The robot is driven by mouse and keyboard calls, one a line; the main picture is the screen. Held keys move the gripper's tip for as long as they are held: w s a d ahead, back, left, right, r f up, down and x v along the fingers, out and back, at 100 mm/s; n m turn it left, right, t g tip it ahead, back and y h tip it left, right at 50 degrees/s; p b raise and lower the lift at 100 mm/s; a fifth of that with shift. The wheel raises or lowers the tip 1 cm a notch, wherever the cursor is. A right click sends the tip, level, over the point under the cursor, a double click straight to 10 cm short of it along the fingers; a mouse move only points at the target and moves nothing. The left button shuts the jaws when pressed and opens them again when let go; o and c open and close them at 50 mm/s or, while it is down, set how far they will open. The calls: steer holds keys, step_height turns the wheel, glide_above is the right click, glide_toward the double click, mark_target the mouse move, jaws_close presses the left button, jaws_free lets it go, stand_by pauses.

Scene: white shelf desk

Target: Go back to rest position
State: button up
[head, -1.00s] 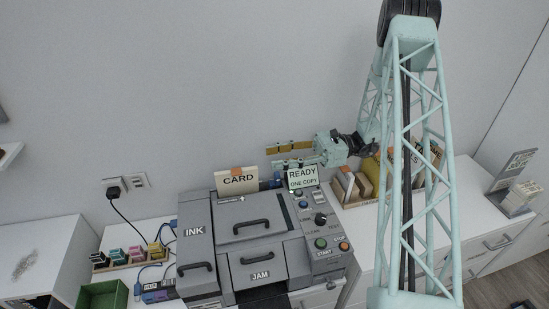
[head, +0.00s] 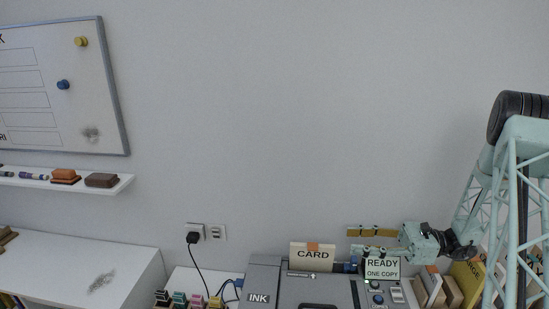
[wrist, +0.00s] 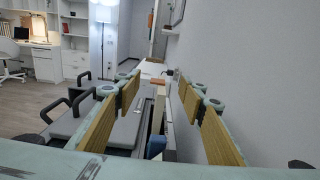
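My gripper (head: 352,241) is in the head view at the lower right, pointing left. It is open and empty, its two tan-padded fingers apart. It hovers above the back right of the grey printer (head: 338,291), by the card sign (head: 312,256) and the READY ONE COPY display (head: 382,269). The wrist view also shows my open gripper (wrist: 155,92), with nothing between the pads and the printer (wrist: 92,130) below. The lower part of the printer is cut off in the head view.
A wall shelf (head: 120,187) with erasers and markers and a whiteboard (head: 55,110) are at left. A plug with a cord (head: 193,238) is in the wall outlet. Folders (head: 468,280) stand near my arm at right. The wall above my gripper is clear.

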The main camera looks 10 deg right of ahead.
steer(key=s+a+r+n+g+h+b, duration=0.1)
steer(key=s+a+r+n+g+h, duration=0.8)
steer(key=s+a+r, duration=0.8)
steer(key=s+d+r+n+t+h+b, duration=0.1)
steer(key=s+r+n+t+h, duration=0.3)
steer(key=s, duration=0.7)
steer(key=s+d+r+n+t+h+b, duration=0.1)
steer(key=s+d+r+n+t+h, duration=0.1)
steer(key=s+r+n+t+h, duration=0.2)
steer(key=shift+s+d+r+n+t+h, duration=0.25)
steer(key=shift+s+r+n+t, duration=0.35)
steer(key=shift+s+n, duration=2.1)
steer(key=shift+s+r+m, duration=0.1)
steer(key=shift+s+m, duration=0.9)
